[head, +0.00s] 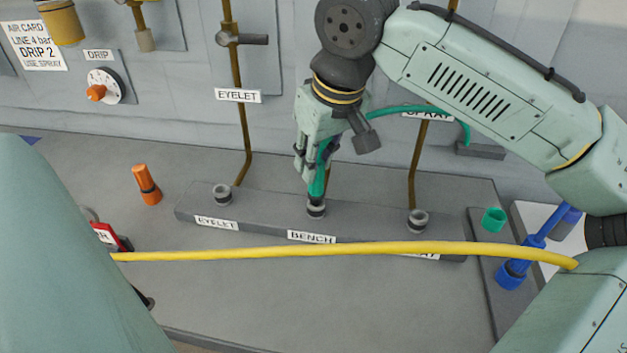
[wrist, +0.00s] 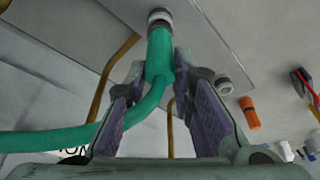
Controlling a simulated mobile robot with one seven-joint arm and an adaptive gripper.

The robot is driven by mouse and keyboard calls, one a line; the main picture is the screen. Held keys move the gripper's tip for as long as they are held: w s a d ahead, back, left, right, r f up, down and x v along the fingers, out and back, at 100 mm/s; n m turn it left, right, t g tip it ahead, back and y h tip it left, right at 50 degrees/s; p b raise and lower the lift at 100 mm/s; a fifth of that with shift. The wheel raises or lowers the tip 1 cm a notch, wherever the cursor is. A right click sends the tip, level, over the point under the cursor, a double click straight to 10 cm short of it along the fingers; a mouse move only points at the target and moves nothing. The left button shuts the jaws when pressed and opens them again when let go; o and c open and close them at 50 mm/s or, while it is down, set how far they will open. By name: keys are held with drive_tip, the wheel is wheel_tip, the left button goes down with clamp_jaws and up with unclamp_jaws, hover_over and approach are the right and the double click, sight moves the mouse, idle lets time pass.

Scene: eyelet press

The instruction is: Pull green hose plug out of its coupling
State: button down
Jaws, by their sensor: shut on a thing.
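The green hose plug (head: 316,188) stands upright with its lower end at the middle coupling (head: 316,211), above the label BENCH. The plug (wrist: 160,52) also shows in the wrist view, where its end meets the coupling's pale and dark rings (wrist: 160,17). I cannot tell how deep it sits. My gripper (head: 310,172) is above the coupling, shut on the plug, with one finger on each side in the wrist view (wrist: 158,68). The green hose (head: 400,109) bends away from the plug to the right behind my arm.
Empty couplings stand left (head: 222,194) and right (head: 418,221) on the grey block. A yellow hose (head: 350,250) crosses in front. An orange plug (head: 147,185) stands at left. A green cap (head: 494,220) and blue fittings (head: 512,275) are at right. Brown pipes (head: 237,100) rise behind.

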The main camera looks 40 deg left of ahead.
drive_tip(key=shift+r, duration=2.75)
